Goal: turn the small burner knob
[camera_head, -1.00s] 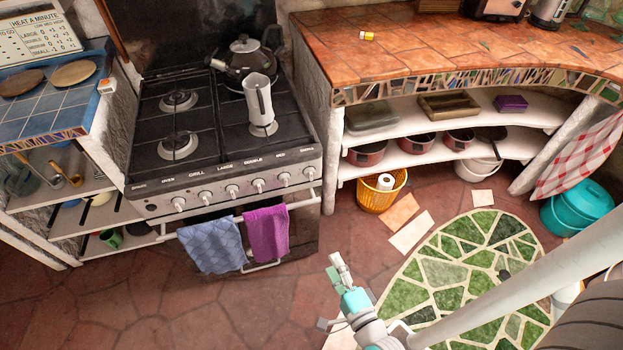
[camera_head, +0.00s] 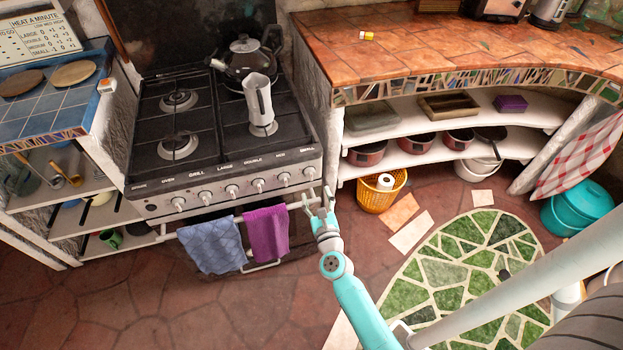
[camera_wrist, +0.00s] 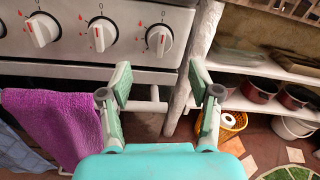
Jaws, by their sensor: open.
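The small burner knob (camera_head: 309,173) is the rightmost white knob on the stove's front panel, under the label SMALL. In the wrist view the knob (camera_wrist: 159,40) sits at the panel's right end, with red marks around it. My gripper (camera_head: 316,198) is open and empty in front of the stove's right front corner. In the wrist view its fingertips (camera_wrist: 160,82) are spread apart, below the knob in the picture and not touching it. The oven rail's right end shows between the fingers.
Other knobs (camera_head: 258,185) run leftward along the panel. A purple towel (camera_head: 266,233) and a blue towel (camera_head: 211,245) hang on the oven rail. A moka pot (camera_head: 260,103) and a kettle (camera_head: 244,59) stand on the stove. A yellow basket (camera_head: 380,198) is right of my gripper.

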